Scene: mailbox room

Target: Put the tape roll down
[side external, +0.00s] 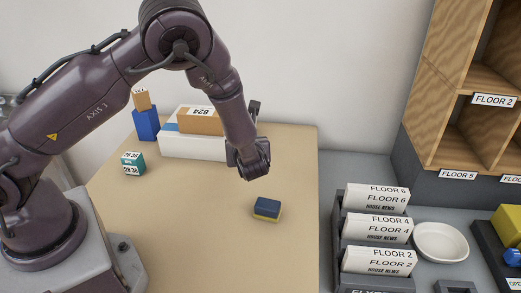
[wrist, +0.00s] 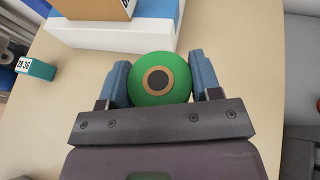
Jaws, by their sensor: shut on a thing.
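The tape roll (wrist: 147,96) is a green disc with a tan ring and a dark centre. In the wrist view it sits between the two blue fingers of my gripper (wrist: 160,78), which is shut on it. In the side view my gripper (side external: 248,165) hangs over the tan table top (side external: 225,262), above and a little left of a blue-and-yellow block. The tape roll cannot be made out there; it seems hidden by my gripper. How far it is above the table is hard to tell.
The blue-and-yellow block (side external: 267,209) lies on the table. Behind stand a white box (side external: 190,147) with a brown parcel (side external: 200,121) on it, a blue block (side external: 147,124) and a teal box (side external: 132,163). A rack (side external: 338,245) of floor cards stands right. The table's front is clear.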

